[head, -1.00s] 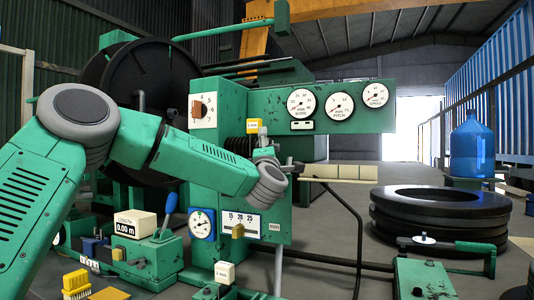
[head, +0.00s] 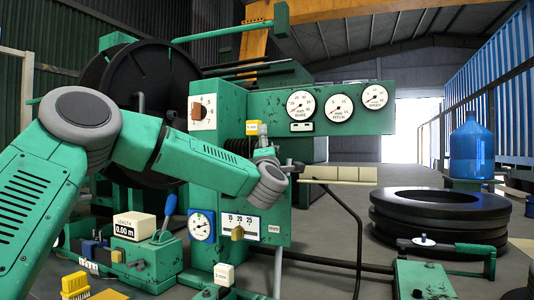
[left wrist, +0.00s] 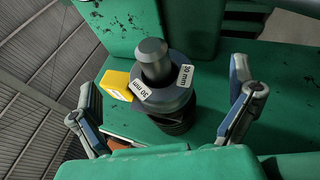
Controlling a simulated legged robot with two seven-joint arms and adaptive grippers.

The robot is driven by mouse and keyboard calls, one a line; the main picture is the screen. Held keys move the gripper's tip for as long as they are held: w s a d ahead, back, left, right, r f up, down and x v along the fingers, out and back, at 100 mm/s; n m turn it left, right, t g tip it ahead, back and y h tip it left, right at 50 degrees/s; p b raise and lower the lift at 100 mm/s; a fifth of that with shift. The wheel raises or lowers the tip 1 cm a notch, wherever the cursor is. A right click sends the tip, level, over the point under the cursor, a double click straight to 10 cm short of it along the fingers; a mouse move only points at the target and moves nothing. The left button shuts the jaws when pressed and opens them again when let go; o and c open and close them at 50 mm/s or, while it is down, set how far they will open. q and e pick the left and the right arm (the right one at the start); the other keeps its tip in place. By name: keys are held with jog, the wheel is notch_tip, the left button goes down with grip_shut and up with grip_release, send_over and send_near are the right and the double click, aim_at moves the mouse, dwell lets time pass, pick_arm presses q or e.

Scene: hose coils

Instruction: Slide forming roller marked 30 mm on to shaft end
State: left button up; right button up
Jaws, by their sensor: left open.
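In the left wrist view a dark grey ring-shaped roller (left wrist: 166,97) carries two white labels reading 30 mm. It sits around the rounded grey shaft end (left wrist: 152,55), which sticks out through its middle. A black ribbed part (left wrist: 176,124) lies behind the roller. My left gripper (left wrist: 165,88) is open, with one finger on each side of the roller and a visible gap to both. In the head view my left gripper (head: 265,152) is at the front of the green machine, small and partly hidden by its wrist. The right gripper is not in view.
A yellow block (left wrist: 117,84) is close beside the roller; it also shows in the head view (head: 253,128). The green machine panel (head: 350,120) with dials extends right. A cream bar (head: 340,173) juts out below it. Black coils (head: 440,212) lie on the floor at right.

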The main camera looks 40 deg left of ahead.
pick_arm(q)
jog(key=shift+d, duration=0.1)
jog(key=shift+s+f, duration=0.15)
jog(key=shift+w+b, duration=0.2)
jog(key=shift+b, duration=0.15)
jog(key=shift+s, duration=0.1)
jog(key=shift+s, duration=0.15)
dwell(0.3)
jog(key=shift+w+b, duration=0.25)
jog(key=shift+b, duration=0.05)
jog(key=shift+d, duration=0.1)
dwell(0.4)
